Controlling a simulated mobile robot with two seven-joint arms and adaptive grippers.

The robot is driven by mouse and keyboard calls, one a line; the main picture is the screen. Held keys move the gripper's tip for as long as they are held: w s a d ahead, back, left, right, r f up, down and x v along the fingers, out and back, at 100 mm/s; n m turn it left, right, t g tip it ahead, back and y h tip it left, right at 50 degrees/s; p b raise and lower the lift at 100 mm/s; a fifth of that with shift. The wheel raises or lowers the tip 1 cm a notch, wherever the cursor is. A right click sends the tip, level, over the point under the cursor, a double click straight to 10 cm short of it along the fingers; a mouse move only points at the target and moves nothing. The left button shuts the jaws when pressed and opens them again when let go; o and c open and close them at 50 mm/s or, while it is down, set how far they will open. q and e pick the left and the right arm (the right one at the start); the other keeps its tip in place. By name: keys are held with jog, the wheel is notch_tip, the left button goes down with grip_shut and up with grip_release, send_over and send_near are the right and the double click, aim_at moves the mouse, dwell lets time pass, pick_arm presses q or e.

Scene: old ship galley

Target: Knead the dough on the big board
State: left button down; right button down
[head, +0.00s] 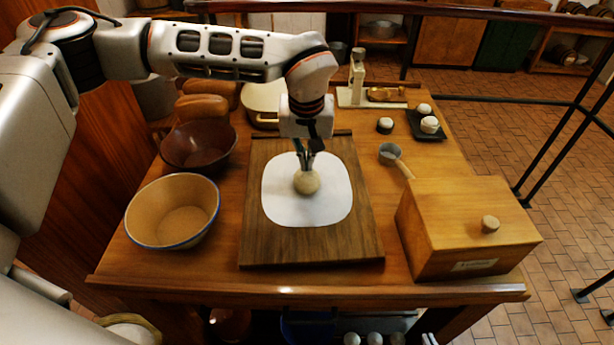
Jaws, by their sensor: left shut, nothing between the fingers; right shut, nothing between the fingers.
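The dough (307,183) is a small pale ball on a white rounded sheet (330,208). The sheet lies on the big board (260,247), a dark wooden board in the middle of the table. My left gripper (307,165) points straight down over the dough, its shut fingertips at the top of the ball. They appear to touch it, and nothing is between the fingers. The gripper and wrist hide a little of the dough's far side and the sheet's far edge. My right gripper is not in view.
A cream bowl (153,229) and a brown bowl (178,150) stand left of the board. A pale pot (261,93), loaves (202,106) and a dark tray (428,134) are farther back.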

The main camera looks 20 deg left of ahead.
pick_arm(q)
jog(key=shift+r, duration=0.2)
dwell(0.3)
jog(key=shift+w+f, duration=0.1)
jog(key=shift+f, duration=0.05)
jog(key=shift+f+b, duration=0.3)
jog(key=shift+f, duration=0.15)
jog(key=shift+s+f, duration=0.2)
jog(key=shift+f, duration=0.05)
dwell(1.0)
jog(key=shift+r, duration=0.1)
jog(key=shift+w+r+p, duration=0.1)
jog(key=shift+r+p, duration=0.25)
jog(key=shift+p, duration=0.3)
jog(key=shift+r, duration=0.1)
jog(key=shift+w, duration=0.1)
